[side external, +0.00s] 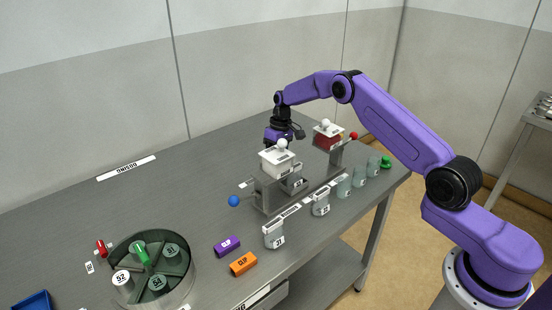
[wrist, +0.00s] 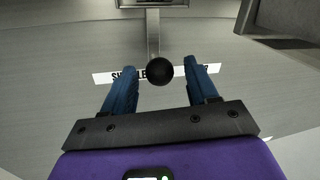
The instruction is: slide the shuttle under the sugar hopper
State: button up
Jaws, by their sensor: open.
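The white-filled hopper (side external: 277,162), likely the sugar one, stands on a grey metal stand on the table. A second hopper with red contents (side external: 327,139) stands to its right and further back. A metal block between the hoppers (side external: 294,184) may be the shuttle; it is partly hidden. In the wrist view a dark round knob (wrist: 159,70) sits on the end of a metal rod (wrist: 153,34) that leads to a metal part at the top edge. My gripper (wrist: 160,74) is open, with its blue fingers either side of the knob and gaps showing. It also shows behind the white-filled hopper (side external: 283,137).
A blue ball knob (side external: 233,201) and a red ball knob (side external: 353,135) stick out at the stand's ends. Several jars (side external: 273,235) line the front. Purple (side external: 227,246) and orange (side external: 243,264) clip blocks and a round carousel (side external: 187,290) are nearer.

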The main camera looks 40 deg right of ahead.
grip_shut()
jog(key=shift+a, duration=1.9)
grip_release()
jog(key=shift+d, duration=0.1)
jog(key=d+r, duration=0.3)
jog(key=r, duration=1.4)
jog(key=shift+w, duration=0.3)
jog(key=shift+d, duration=0.1)
